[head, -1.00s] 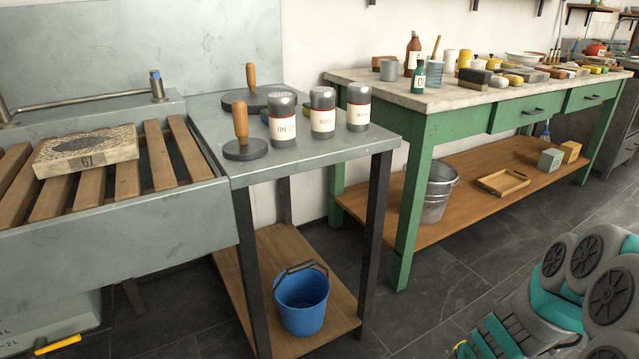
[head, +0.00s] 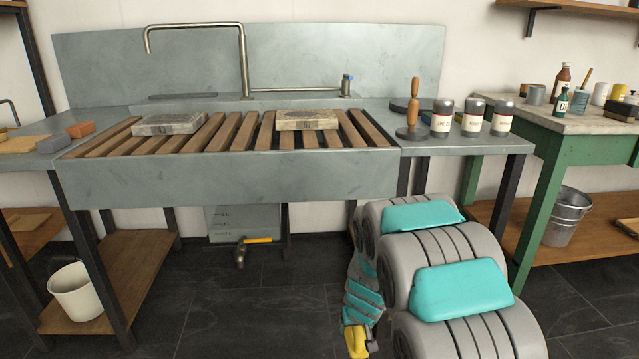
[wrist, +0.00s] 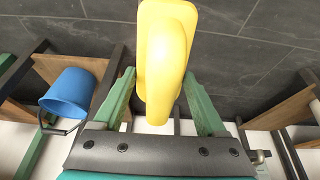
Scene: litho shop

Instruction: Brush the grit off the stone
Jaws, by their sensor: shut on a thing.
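The stone (head: 307,119), a pale block with a darker, speckled top, lies on the right part of the wooden slats of the sink. A second, greyer stone (head: 168,124) lies on the left slats. Grit is too small to make out clearly from here. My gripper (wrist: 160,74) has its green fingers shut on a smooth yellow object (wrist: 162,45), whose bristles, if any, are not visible. The yellow object also shows low in the head view (head: 355,342), in front of the sink and well below both stones.
A metal sink (head: 240,176) with a tall tap (head: 243,55) stands ahead. A blue bucket (wrist: 70,92) shows in the wrist view.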

